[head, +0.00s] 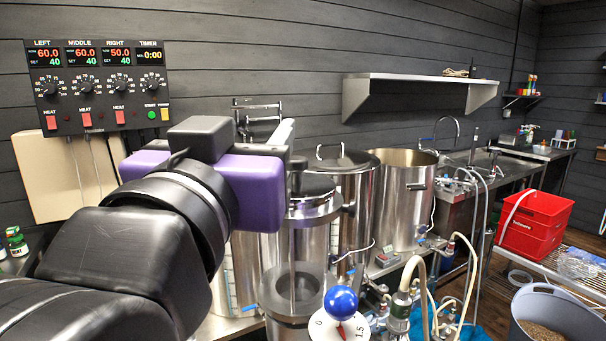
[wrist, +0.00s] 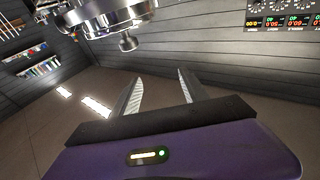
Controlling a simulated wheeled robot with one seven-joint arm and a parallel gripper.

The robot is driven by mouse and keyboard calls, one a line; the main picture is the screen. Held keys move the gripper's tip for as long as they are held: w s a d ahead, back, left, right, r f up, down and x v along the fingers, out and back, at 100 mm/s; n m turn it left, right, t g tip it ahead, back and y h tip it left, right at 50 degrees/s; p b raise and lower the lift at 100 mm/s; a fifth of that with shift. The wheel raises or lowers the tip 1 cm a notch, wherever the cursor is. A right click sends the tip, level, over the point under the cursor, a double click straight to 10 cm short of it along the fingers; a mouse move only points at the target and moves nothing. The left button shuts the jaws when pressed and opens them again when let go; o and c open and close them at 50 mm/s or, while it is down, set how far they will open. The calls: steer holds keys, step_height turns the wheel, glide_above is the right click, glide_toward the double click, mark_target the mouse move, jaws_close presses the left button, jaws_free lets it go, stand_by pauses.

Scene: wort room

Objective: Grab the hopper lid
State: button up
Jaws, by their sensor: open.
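The hopper lid (head: 316,187) is a round steel lid on top of the clear-walled hopper (head: 298,255), right of my wrist in the head view. What appears to be the same lid (wrist: 100,14), with its knob (wrist: 128,43), shows upside down at the top left of the wrist view, cut off by the edge. My gripper (wrist: 160,78) is open, with nothing between its two fingers. It is apart from the lid. In the head view its purple body (head: 255,185) shows beside the lid, and the fingers are mostly hidden.
A lidded steel pot (head: 352,200) and an open steel pot (head: 405,190) stand behind the hopper. A control panel (head: 95,88) hangs on the wall at left. A blue-knobbed dial (head: 341,302) stands in front. A steel shelf (head: 415,85) juts from the wall. A red crate (head: 533,222) is at right.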

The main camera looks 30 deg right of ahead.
mark_target(299, 165)
steer(key=d+f+g, duration=0.1)
steer(key=d+f, duration=0.1)
steer(key=s+d+f+m+g, duration=0.1)
steer(key=f+g, duration=0.1)
steer(key=shift+d+f, duration=0.15)
steer(key=shift+d, duration=0.2)
steer(key=shift+w+d+f, duration=0.1)
steer(key=shift+w+d, duration=0.05)
steer(key=shift+d, duration=0.05)
steer(key=p+x, duration=0.1)
steer(key=x, duration=0.1)
steer(key=p+x, duration=0.1)
steer(key=x, duration=0.2)
steer(key=p+x, duration=0.1)
steer(key=x, duration=0.1)
steer(key=shift+w+r, duration=0.25)
steer(key=shift+w, duration=0.05)
steer(key=shift+c, duration=0.4)
jaws_close()
